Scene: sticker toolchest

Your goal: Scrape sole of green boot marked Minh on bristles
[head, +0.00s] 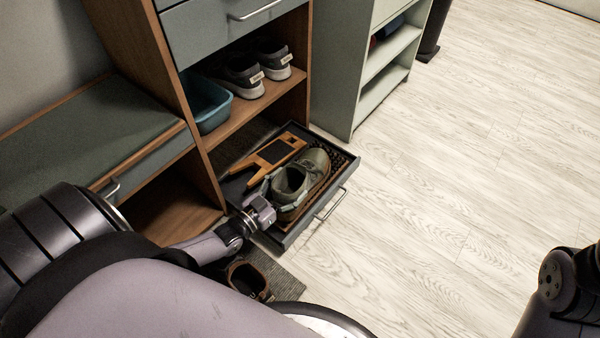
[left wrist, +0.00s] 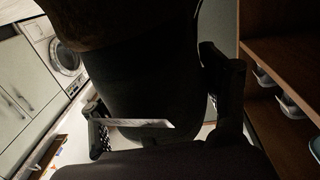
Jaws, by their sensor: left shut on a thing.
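The green boot (head: 293,179) is over the pulled-out low drawer (head: 281,240), on or just above the dark bristles (head: 336,163); I cannot tell whether its sole touches them. My left gripper (head: 268,203) is at the boot's near left side, shut on it. In the left wrist view the boot (left wrist: 150,75) is a dark shape between the two fingers (left wrist: 158,105). A pale tag (left wrist: 140,123) shows there, its writing unreadable. The sole is hidden. My right gripper is out of view; only part of that arm shows at the right edge.
A wooden boot jack (head: 270,153) lies in the drawer's left part. Dark sneakers (head: 243,75) and a blue basin (head: 205,103) stand on the shelf above. A brown shoe (head: 247,279) is on the grey mat near my base. The floor (head: 430,180) at right is clear.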

